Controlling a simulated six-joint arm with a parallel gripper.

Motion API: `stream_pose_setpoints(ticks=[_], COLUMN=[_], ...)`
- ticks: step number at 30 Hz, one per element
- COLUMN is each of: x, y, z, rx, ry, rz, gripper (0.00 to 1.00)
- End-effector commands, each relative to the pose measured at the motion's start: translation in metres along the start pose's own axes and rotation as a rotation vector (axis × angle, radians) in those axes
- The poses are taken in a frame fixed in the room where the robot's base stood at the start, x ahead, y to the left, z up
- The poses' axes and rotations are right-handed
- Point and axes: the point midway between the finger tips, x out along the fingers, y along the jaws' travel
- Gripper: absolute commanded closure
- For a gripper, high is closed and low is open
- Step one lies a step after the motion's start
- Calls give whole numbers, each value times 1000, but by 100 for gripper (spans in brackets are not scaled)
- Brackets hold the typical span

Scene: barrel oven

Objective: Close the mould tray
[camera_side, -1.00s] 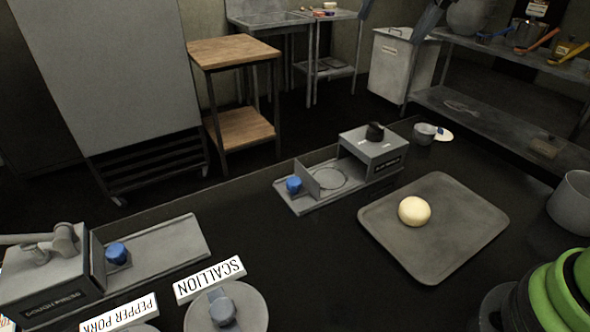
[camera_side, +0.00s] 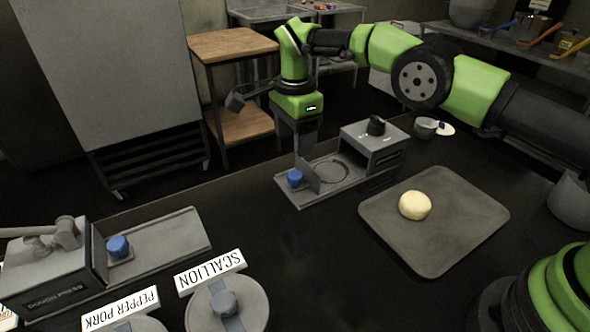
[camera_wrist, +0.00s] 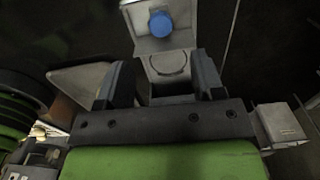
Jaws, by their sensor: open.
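The mould tray (camera_side: 304,200) is a grey sliding tray with an upright plate and a blue knob (camera_side: 295,177) at its left end. It sticks out to the left of a grey box-shaped machine (camera_side: 378,150), and a round recess shows between plate and box. My gripper (camera_side: 308,150) hangs over the tray's back side, pointing down, fingers apart and holding nothing visible. In the wrist view the blue knob (camera_wrist: 160,24) lies ahead of my gripper (camera_wrist: 162,80), apart from the fingers. The round recess shows between the two fingers. The exact height above the tray is hard to tell.
A pale dough ball (camera_side: 415,205) sits on a flat grey tray (camera_side: 455,240) at the right. A dough press (camera_side: 50,275) with another blue knob (camera_side: 118,247) stands at the left. Lidded pots stand in front by the scallion label (camera_side: 210,272). The dark counter between is clear.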

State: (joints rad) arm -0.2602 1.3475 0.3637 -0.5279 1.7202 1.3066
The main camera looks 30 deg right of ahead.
Motion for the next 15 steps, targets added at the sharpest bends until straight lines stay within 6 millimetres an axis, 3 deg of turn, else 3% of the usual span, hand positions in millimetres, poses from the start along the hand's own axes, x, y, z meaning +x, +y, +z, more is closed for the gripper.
stream_pose_setpoints(ticks=[9, 15], x=[61, 80], y=[2, 1], z=[0, 0], rx=[0, 0], ry=[-1, -3], rz=[2, -1], gripper=[38, 38])
